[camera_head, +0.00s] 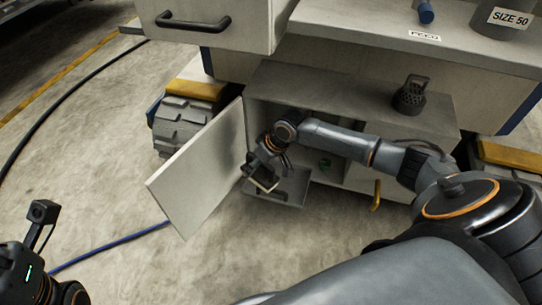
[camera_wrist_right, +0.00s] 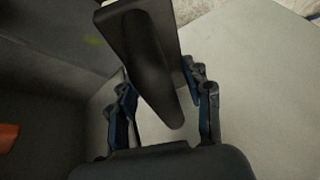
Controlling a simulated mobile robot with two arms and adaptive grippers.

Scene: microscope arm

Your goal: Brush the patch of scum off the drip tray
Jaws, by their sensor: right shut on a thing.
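My right gripper (camera_head: 264,170) reaches down in front of the open low cabinet. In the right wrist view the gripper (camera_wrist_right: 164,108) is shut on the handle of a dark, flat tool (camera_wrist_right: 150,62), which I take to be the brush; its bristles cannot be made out. The grey drip tray (camera_head: 292,188) sticks out low at the cabinet opening, just right of and below the gripper. I cannot tell whether the brush touches the tray. The left gripper's fingers are out of frame.
The cabinet door (camera_head: 205,170) stands open to the left of my right gripper. A drawer front with a black handle (camera_head: 193,22) hangs above. A dark perforated holder (camera_head: 411,95) stands on the ledge. A blue hose (camera_head: 110,243) lies on open floor.

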